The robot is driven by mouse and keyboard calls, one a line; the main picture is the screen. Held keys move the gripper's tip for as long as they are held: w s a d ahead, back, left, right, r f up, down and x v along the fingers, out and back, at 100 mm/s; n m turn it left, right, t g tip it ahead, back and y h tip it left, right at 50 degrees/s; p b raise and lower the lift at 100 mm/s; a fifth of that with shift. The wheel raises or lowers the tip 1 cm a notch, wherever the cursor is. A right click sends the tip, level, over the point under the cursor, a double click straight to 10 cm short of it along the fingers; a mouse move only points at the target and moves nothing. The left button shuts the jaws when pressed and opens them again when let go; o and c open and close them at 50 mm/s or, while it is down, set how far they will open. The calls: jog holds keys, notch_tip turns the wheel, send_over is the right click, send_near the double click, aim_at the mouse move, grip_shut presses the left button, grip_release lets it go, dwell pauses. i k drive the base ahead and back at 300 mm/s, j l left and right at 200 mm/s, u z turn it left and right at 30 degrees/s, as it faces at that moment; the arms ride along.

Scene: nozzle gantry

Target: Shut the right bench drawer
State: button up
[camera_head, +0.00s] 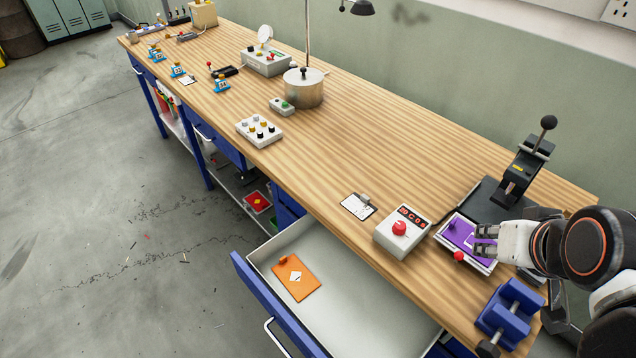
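The right bench drawer (340,308) is pulled well out from under the near right part of the bench. Its blue front (277,315) faces the lower left and carries a pale bar handle (275,337). An orange plate (295,279) with a small knob and a white diamond mark lies inside the drawer. My gripper (483,239) is above the bench top at the right, over a purple plate (458,233) in a pale tray, apart from the drawer. The gap between its fingertips is too small to make out. The drawer's near right end is cut off by the picture edge.
A white box with a red button (401,231) and a clipboard (358,206) are on the bench behind the drawer. A black lever press (524,170) and a blue clamp-like block (509,315) stand at the right. The floor (130,270) left of the drawer is mostly free.

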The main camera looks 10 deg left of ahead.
aim_at(355, 311)
jog(key=u, duration=1.7)
jog(key=k+z, duration=0.2)
jog(key=z, duration=0.25)
jog(key=k+l+z, duration=0.2)
jog(key=z, duration=0.25)
